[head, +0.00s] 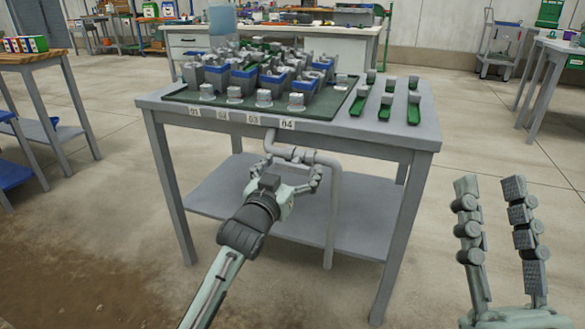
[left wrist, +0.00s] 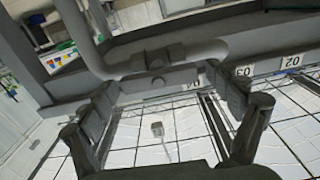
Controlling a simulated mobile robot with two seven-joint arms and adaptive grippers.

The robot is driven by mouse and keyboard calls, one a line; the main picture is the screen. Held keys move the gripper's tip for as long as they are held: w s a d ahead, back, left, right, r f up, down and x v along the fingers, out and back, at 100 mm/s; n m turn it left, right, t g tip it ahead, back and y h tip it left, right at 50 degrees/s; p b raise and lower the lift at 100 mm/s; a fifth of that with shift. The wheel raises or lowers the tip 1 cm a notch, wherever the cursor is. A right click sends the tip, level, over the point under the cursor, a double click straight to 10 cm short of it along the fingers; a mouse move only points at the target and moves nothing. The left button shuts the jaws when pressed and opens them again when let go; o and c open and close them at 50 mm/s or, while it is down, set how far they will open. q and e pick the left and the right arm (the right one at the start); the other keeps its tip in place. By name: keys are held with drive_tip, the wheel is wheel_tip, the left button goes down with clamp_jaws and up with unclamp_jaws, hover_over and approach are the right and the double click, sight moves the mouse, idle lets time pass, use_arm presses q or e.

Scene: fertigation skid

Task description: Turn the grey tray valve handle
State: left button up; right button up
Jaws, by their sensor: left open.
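A grey pipe (head: 331,215) comes down below the front edge of the grey table. A small grey valve handle (head: 292,154) sits on its upper bend, under the labels. My left gripper (head: 285,173) is open just in front of and below it, with one finger to each side. In the left wrist view, the handle (left wrist: 158,83) lies across the pipe (left wrist: 190,54) between my spread fingertips (left wrist: 165,92). I cannot tell whether either finger touches it. My right gripper (head: 490,187) is raised at the lower right, its fingers apart and empty.
The grey table (head: 375,143) carries a green mat with grey and blue valve units, several knobs and green-handled parts. Number labels (head: 287,124) line its front edge. A lower shelf (head: 235,197) lies behind my left arm.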

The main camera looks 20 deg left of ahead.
use_arm(q)
drive_tip(key=shift+w, duration=0.2)
drive_tip(key=shift+c, duration=0.5)
drive_tip(key=c, duration=1.1)
